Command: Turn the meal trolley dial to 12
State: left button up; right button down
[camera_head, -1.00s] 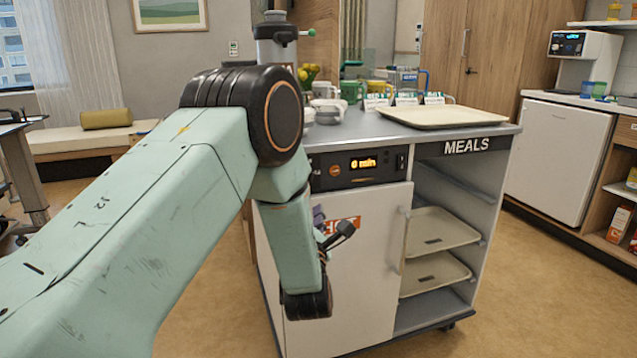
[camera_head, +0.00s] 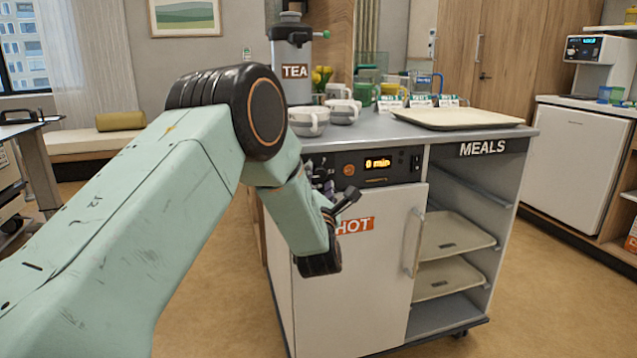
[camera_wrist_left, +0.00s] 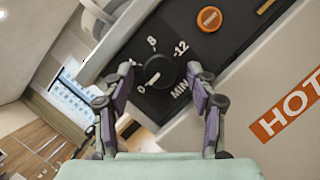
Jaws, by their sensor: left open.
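The meal trolley (camera_head: 350,285) stands ahead, with a black control panel along its top front edge. Its lit display (camera_head: 378,162) reads 0 min. The black dial (camera_wrist_left: 161,70) shows in the left wrist view, its white pointer toward the 0 mark; marks 8 and 12 show around it. In the head view my arm and gripper hide the dial. My left gripper (camera_head: 332,194) is at the panel's left end. In the wrist view its open fingers stand on either side of the dial; I cannot tell whether they touch it. My right gripper is not in view.
An orange button (camera_wrist_left: 209,18) sits beside the dial on the panel. A door handle (camera_head: 414,243) sticks out at the right of the HOT door. The trolley top holds a tea urn (camera_head: 293,60), cups (camera_head: 310,121) and a tray (camera_head: 456,118). Floor to the right is clear.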

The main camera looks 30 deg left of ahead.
pick_arm(q)
jog(key=shift+c, duration=0.2)
jog(key=c, duration=1.1)
